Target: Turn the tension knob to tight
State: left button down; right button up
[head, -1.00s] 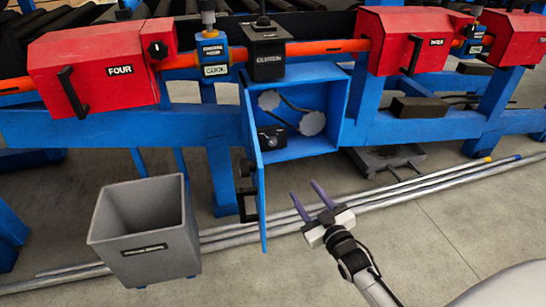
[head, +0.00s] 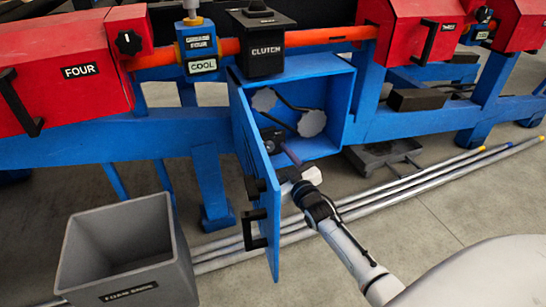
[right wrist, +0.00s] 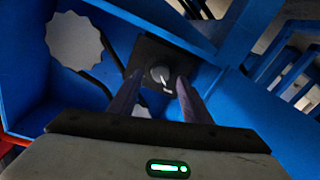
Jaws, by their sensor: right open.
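The tension knob (right wrist: 160,75) is a small dark round knob with a light pointer mark, on a black square plate inside the open blue box (head: 345,95). In the head view the black knob unit (head: 268,141) sits low in the box, partly behind the door and my gripper. My right gripper (head: 286,150) reaches into the box opening. In the right wrist view its two purple fingers (right wrist: 158,88) are apart, one on each side of the knob; contact cannot be told. The lettering by the knob is too small to read. My left gripper is not in view.
The blue door (head: 255,180) stands open just left of my right gripper. Two grey toothed wheels with a dark belt (head: 287,117) are in the box. A grey bin (head: 125,250) stands at lower left. Metal pipes (head: 420,182) lie on the floor.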

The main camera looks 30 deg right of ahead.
aim_at(269, 146)
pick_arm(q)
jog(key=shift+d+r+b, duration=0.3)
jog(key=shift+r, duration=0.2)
pick_arm(e)
jog(key=shift+w+d, duration=0.2)
jog(key=shift+w, duration=1)
jog(key=c, duration=1)
jog(key=shift+c, duration=0.2)
